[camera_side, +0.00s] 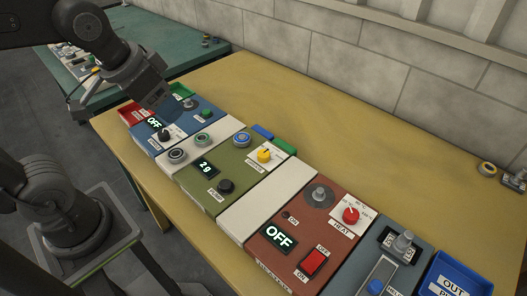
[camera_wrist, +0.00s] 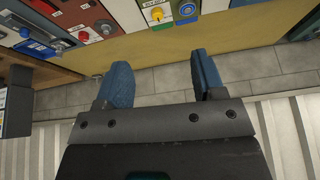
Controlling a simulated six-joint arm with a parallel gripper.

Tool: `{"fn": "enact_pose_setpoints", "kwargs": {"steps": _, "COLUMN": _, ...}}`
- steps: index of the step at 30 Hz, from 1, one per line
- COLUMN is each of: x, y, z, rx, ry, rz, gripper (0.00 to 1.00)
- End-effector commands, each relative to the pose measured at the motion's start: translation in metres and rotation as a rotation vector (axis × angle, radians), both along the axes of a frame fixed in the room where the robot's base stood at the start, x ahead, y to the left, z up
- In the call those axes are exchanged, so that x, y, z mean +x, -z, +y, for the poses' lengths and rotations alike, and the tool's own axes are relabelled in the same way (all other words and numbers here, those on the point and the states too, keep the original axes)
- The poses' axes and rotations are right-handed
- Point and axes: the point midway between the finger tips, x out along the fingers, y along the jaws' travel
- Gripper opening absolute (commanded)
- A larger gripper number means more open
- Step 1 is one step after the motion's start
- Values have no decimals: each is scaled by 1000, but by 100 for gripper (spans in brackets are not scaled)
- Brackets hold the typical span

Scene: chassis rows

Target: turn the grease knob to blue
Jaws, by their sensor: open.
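A yellow knob (camera_side: 264,155) sits on a white label plate on the olive panel (camera_side: 228,168); its lettering is too small to read surely, so I cannot confirm it as the grease knob. Its pointer setting cannot be told. A blue block (camera_side: 262,132) and a green block (camera_side: 283,145) stand along that panel's back edge. The yellow knob (camera_wrist: 157,14) also shows at the top of the wrist view. My gripper (camera_side: 160,101) is above the blue panel at the left, apart from the yellow knob. In the wrist view my gripper (camera_wrist: 160,63) is open and empty.
The blue panel (camera_side: 207,116) has a black knob (camera_side: 163,134). The red-brown panel (camera_side: 268,219) has a red heat knob (camera_side: 351,215) and a red switch (camera_side: 313,262). A blue bin (camera_side: 455,275) is at the lower right.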

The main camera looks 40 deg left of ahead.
Motion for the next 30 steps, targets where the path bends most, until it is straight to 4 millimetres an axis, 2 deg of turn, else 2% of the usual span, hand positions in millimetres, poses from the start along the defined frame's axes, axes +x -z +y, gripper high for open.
{"fn": "enact_pose_setpoints", "kwargs": {"steps": 1, "x": 16, "y": 0, "z": -1, "rx": 12, "ry": 31, "rz": 35, "gripper": 63}}
{"fn": "enact_pose_setpoints", "kwargs": {"steps": 8, "x": 89, "y": 11, "z": -9, "rx": 68, "ry": 200, "rz": 165, "gripper": 63}}
{"fn": "enact_pose_setpoints", "kwargs": {"steps": 14, "x": 152, "y": 47, "z": -18, "rx": 102, "ry": 352, "rz": 278, "gripper": 63}}
{"fn": "enact_pose_setpoints", "kwargs": {"steps": 18, "x": 188, "y": 81, "z": -24, "rx": 116, "ry": 450, "rz": 349, "gripper": 63}}
{"fn": "enact_pose_setpoints", "kwargs": {"steps": 24, "x": 217, "y": 118, "z": -30, "rx": 126, "ry": 542, "rz": 408, "gripper": 63}}
{"fn": "enact_pose_setpoints", "kwargs": {"steps": 30, "x": 223, "y": 133, "z": -32, "rx": 128, "ry": 566, "rz": 422, "gripper": 63}}
